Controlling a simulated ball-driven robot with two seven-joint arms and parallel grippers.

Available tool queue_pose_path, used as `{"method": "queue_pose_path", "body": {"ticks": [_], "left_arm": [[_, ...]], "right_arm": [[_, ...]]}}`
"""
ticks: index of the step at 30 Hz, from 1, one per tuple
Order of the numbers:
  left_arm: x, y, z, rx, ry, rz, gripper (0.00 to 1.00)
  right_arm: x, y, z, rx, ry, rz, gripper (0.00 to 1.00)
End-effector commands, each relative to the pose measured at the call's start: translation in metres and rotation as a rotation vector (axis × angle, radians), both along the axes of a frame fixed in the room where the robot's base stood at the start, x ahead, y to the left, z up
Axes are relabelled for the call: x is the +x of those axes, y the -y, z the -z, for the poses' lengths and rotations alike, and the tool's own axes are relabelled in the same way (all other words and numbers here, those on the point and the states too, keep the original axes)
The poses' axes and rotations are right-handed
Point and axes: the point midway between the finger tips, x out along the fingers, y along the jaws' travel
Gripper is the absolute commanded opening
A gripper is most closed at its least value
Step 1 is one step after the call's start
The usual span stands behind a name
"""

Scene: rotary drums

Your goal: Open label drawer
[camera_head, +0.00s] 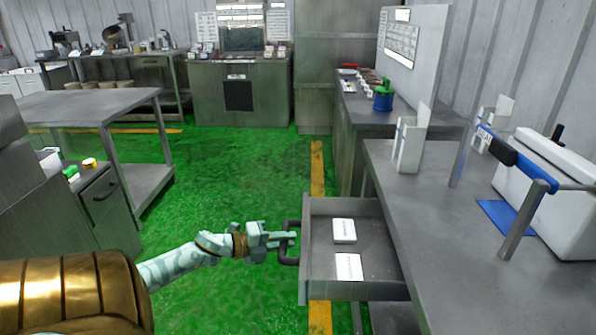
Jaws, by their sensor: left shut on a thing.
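The label drawer (344,291) sticks out from under the steel bench on the right. Two white label stacks, one at the back (344,230) and one nearer (348,267), lie on its floor. Its dark handle (284,257) is on the drawer's left-facing front. My left gripper (290,240) is at this handle and shut on it, with the arm reaching in from the lower left. The right gripper is not in view.
The right bench (446,240) carries a white machine (550,200) with a blue bar, a blue mat (508,216) and white upright holders (411,145). A steel table (80,106) and a cabinet (104,205) stand at left. Green floor (225,165) between them is clear.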

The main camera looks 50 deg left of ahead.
Motion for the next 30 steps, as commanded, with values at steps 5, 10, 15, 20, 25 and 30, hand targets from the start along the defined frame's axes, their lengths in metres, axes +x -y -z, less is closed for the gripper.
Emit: {"method": "queue_pose_path", "body": {"ticks": [5,10,15,20,25,30], "left_arm": [[-0.005,-0.003,0.002,-0.001,-0.004,0.001,0.0],[-0.005,-0.003,0.002,0.0,-0.003,0.002,0.0],[-0.005,-0.003,0.002,-0.001,-0.004,0.001,0.28],[-0.005,-0.003,0.001,0.0,-0.002,0.001,0.41],[-0.005,-0.004,0.001,0.0,-0.002,0.001,0.41],[-0.02,-0.008,-0.004,-0.002,-0.003,-0.001,0.41]], "right_arm": [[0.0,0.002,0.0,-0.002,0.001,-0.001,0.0],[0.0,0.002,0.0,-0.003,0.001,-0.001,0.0],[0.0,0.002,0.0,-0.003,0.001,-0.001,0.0],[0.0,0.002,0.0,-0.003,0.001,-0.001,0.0],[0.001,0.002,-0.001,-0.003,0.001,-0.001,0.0],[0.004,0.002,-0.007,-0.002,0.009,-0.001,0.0]]}}
